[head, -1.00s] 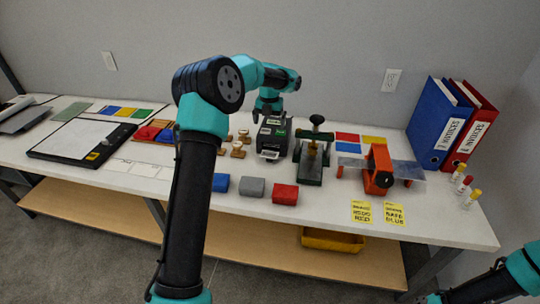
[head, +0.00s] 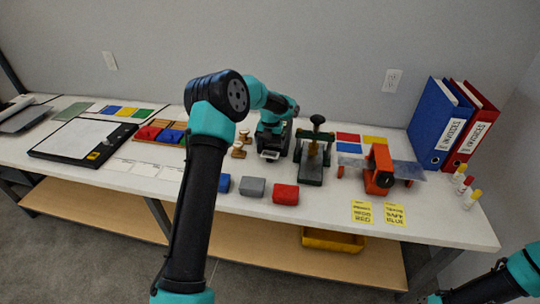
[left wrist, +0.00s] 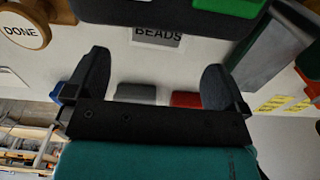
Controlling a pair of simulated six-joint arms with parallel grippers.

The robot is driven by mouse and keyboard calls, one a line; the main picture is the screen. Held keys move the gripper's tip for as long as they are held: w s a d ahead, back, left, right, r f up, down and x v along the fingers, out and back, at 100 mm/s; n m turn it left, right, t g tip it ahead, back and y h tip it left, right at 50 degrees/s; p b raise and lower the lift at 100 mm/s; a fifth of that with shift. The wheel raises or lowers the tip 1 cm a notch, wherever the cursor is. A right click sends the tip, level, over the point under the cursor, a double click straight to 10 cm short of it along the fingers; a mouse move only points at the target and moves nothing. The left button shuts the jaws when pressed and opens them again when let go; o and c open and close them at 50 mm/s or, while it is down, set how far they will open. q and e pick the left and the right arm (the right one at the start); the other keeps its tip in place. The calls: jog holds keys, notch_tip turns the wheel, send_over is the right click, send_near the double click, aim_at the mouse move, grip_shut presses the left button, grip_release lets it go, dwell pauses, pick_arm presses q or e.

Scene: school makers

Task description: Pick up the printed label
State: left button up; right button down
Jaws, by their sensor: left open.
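The printed label (left wrist: 157,38), a pale strip reading "BEADS", sticks out of the front of the dark label printer (left wrist: 150,10) in the left wrist view. My left gripper (left wrist: 157,66) is open. Its two dark fingers stand apart on either side, with the label between and a little beyond their tips, not gripped. In the head view my left gripper (head: 270,151) is in front of the printer and hides most of it. My right gripper is not in view; only part of that arm shows at the lower right.
Wooden stamps (head: 239,149) stand close left of the gripper, and a green press (head: 313,160) stands close right. Blue, grey and red (head: 285,194) blocks lie in front. An orange device (head: 379,172) is further right. The front table edge is clear.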

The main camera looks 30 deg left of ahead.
aim_at(270, 154)
pick_arm(q)
jog(key=shift+w+a+f, duration=0.1)
jog(key=shift+a+f, duration=0.05)
jog(key=shift+f, duration=2.4)
jog(key=shift+f, duration=0.25)
jog(key=shift+c, duration=0.5)
jog(key=c, duration=0.7)
